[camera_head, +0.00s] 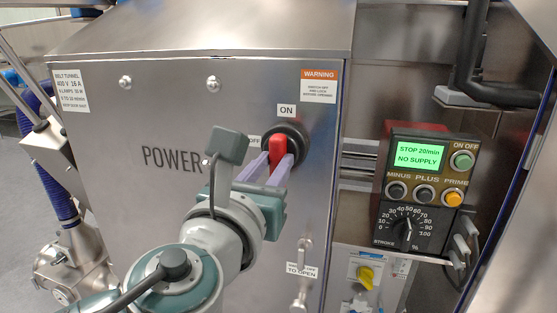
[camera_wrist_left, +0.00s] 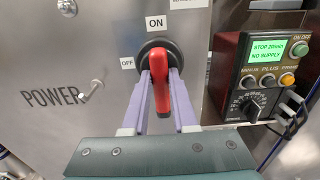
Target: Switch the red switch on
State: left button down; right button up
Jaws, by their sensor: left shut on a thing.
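The red switch (camera_head: 278,146) is a rotary handle on a round black base, on the front of a steel cabinet marked POWER. In the left wrist view the red switch (camera_wrist_left: 163,95) stands roughly upright, in line with the ON label (camera_wrist_left: 155,23) above it. The OFF label (camera_wrist_left: 127,63) is to its left. My left gripper (camera_head: 271,164) is shut on the handle, with one purple finger on each side. In the left wrist view the gripper (camera_wrist_left: 161,88) partly hides the black base. My right gripper is not in view.
A control box (camera_head: 415,190) to the right has a green screen reading STOP 20/min, NO SUPPLY, with buttons and a dial. A small latch handle (camera_head: 302,270) sticks out low on the cabinet door. A blue hose (camera_head: 52,175) hangs at the left.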

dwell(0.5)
pick_arm(q)
jog(key=c, duration=0.7)
grip_release()
jog(key=p+v, duration=0.2)
jog(key=v, duration=0.8)
